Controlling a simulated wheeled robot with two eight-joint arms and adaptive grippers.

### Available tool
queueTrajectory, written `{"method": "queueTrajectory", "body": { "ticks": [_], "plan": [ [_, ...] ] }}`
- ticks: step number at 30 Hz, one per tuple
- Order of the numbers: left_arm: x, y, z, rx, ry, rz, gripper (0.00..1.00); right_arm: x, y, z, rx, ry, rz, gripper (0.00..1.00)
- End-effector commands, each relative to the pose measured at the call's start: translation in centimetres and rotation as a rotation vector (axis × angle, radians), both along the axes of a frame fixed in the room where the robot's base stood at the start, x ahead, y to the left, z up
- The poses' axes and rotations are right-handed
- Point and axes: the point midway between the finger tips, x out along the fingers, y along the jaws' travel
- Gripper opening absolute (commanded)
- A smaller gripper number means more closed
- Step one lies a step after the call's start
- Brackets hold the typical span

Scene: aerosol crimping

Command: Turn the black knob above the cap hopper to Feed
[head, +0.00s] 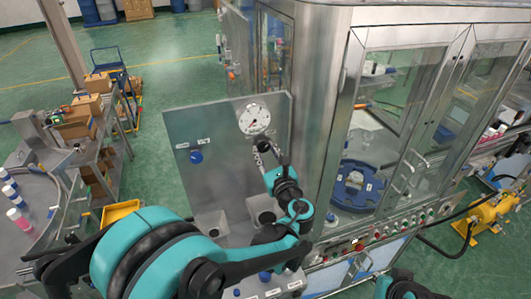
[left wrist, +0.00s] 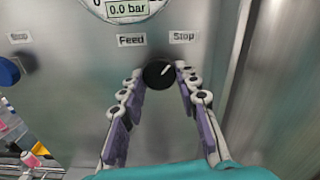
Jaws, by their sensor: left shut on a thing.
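The black knob (left wrist: 158,74) sits on the steel panel between the Feed label (left wrist: 131,41) on its left and the Stop label (left wrist: 184,37) on its right. Its white pointer mark leans up and to the right, towards Stop. My left gripper (left wrist: 160,80) is shut on the knob, one finger on each side. In the head view my left gripper (head: 265,152) is at the panel, below the gauge, and largely hides the knob. My right gripper is not in view; only a piece that seems to be my right arm shows at the bottom edge.
A round gauge (head: 254,118) sits above the knob; its display reads 0.0 bar in the left wrist view. A blue knob (head: 196,157) is to the left on the panel (head: 225,130). Open hoppers (head: 262,208) are below. A glass-doored machine (head: 335,110) stands close on the right.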

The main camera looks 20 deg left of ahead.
Motion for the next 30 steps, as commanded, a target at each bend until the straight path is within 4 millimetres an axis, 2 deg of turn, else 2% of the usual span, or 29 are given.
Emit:
{"method": "queueTrajectory", "body": {
  "ticks": [8, 30],
  "plan": [
    [0.0, -0.1, -0.2, -0.154, -0.105, 0.0, 0.02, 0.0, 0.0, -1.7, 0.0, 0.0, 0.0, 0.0],
    [0.1, -0.2, 0.0, -0.735, -0.498, 0.001, 0.02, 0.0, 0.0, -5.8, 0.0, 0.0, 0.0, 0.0]
  ]
}}
